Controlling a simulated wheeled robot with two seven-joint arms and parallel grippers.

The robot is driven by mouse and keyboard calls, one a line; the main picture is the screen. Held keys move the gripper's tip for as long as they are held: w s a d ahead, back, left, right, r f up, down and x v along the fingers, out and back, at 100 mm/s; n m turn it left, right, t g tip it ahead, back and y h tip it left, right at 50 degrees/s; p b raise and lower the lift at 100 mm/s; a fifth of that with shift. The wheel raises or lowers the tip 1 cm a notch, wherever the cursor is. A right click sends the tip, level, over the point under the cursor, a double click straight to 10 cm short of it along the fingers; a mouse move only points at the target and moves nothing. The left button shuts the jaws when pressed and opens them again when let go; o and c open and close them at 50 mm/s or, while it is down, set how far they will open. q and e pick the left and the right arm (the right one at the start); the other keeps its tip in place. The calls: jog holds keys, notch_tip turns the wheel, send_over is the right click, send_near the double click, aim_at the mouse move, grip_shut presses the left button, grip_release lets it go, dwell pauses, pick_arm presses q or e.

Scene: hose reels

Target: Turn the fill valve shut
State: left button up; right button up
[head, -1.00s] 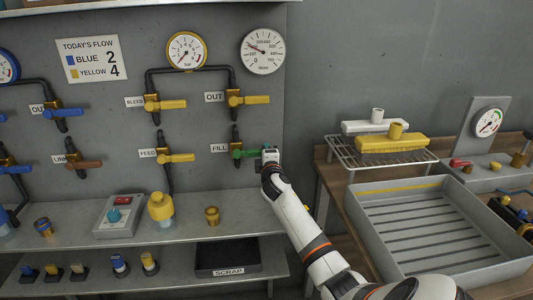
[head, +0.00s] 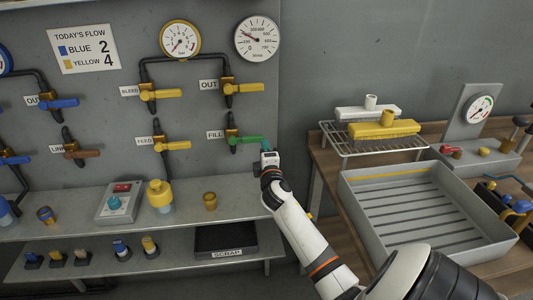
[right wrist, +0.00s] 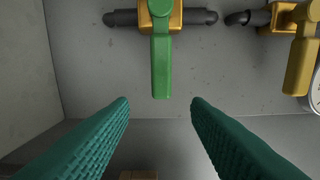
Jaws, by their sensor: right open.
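The fill valve, labelled FILL, has a green lever (head: 245,140) on a brass body on the back panel. The lever lies level, pointing right, across its upright pipe. It also shows in the right wrist view as a green handle (right wrist: 161,66) on a brass body. My right gripper (head: 267,148) is at the lever's free end in the head view. In the right wrist view its teal fingers (right wrist: 161,103) are spread apart, with the lever's tip centred just beyond the gap, untouched. My left gripper is out of view.
The yellow OUT valve lever (head: 243,88) is above, and the yellow FEED lever (head: 173,146) is to the left. A shelf (head: 180,204) runs below with a brass fitting (head: 210,201). A grey tray (head: 348,200) stands on the bench to the right.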

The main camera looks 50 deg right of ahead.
jog(key=v, duration=0.3)
jog(key=shift+s+a+p, duration=0.25)
jog(key=shift+s+p, duration=0.05)
jog(key=shift+f, duration=0.1)
